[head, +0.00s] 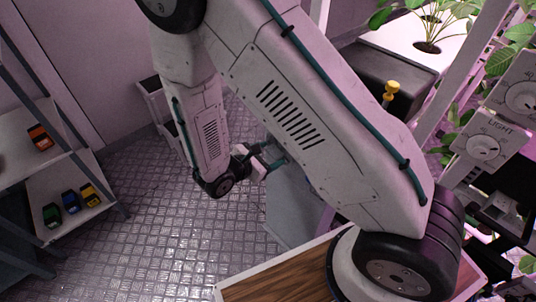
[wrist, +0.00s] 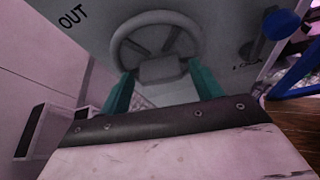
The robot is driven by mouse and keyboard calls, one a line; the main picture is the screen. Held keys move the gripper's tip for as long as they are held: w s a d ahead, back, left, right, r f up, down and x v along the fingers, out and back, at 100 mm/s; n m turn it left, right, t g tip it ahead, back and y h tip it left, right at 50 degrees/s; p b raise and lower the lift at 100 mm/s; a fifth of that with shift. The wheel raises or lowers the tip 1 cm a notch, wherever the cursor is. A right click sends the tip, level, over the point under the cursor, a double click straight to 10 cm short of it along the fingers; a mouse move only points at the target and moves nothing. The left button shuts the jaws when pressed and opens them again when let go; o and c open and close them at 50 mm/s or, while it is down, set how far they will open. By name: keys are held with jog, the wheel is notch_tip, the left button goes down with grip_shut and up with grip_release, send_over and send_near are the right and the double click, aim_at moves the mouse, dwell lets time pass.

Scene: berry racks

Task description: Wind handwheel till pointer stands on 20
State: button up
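The handwheel (wrist: 158,16) is a grey ring with a blocky hub, mounted on a grey panel (wrist: 225,25) in the wrist view. My gripper (wrist: 160,72) has two teal fingers spread wide at the wheel's lower rim, one on each side of the hub. No grip on the wheel shows; I cannot tell whether the fingertips touch the rim. In the head view my gripper (head: 268,162) is beside the grey cabinet (head: 290,205), and the wheel is hidden there. I can make out no pointer or number 20 in either view.
A blue knob (wrist: 281,23) sits right of the wheel, and the word OUT is at the left. In the head view, a shelf (head: 75,190) with small coloured objects stands left, and a wooden-topped surface (head: 275,275) is near. The metal floor between is clear.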

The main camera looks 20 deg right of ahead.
jog(key=c, duration=0.8)
jog(key=shift+o, duration=0.2)
